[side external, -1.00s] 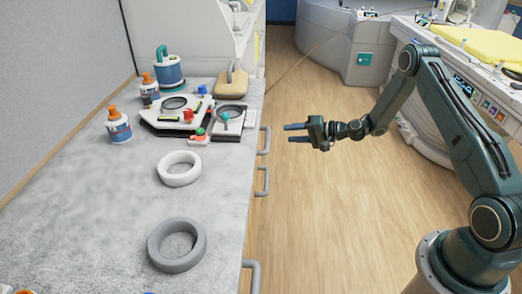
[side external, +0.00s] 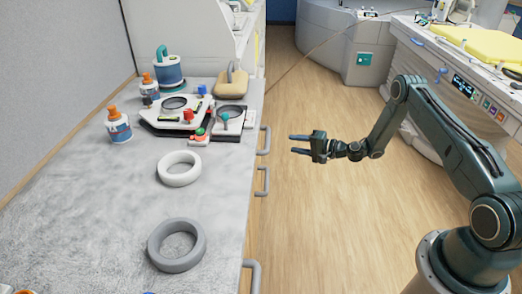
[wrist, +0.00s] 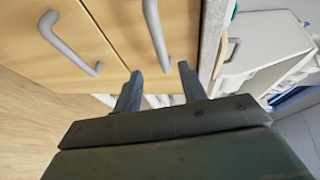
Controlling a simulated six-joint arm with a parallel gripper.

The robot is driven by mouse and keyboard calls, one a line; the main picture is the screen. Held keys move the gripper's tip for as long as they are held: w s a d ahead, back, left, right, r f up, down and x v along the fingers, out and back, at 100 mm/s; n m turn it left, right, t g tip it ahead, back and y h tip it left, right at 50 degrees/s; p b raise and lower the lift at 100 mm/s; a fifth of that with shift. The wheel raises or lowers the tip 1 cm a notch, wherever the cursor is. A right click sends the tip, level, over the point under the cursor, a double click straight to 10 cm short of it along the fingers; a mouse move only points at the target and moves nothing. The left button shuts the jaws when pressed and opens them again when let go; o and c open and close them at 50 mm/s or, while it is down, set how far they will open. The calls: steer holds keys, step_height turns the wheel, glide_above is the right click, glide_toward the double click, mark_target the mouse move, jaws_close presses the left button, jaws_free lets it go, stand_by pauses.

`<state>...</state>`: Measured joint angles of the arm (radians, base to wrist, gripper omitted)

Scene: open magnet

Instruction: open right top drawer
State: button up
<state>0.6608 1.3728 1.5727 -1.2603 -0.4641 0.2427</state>
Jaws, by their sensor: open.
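The counter (side external: 215,215) has grey handles along its right side in the side view: an upper one (side external: 265,140), a middle one (side external: 263,181) and a lower one (side external: 252,276). The drawer fronts are mostly hidden there. In the wrist view, one handle (wrist: 156,35) crosses a light wood front (wrist: 112,22), and another handle (wrist: 70,44) sits to its left. I cannot tell which belongs to the right top drawer. My gripper (side external: 293,144) is open and empty, to the right of the upper and middle handles, apart from both. Its fingers also show in the wrist view (wrist: 160,72).
A white ring (side external: 179,180), a grey ring (side external: 190,263), bottles (side external: 119,126) and a white device (side external: 165,125) stand on the counter. The wooden floor (side external: 330,240) between counter and arm is clear. A white cabinet (wrist: 262,45) shows at right in the wrist view.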

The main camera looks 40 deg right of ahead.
mark_target(268, 138)
steer(key=shift+x, duration=5.95)
jaws_close()
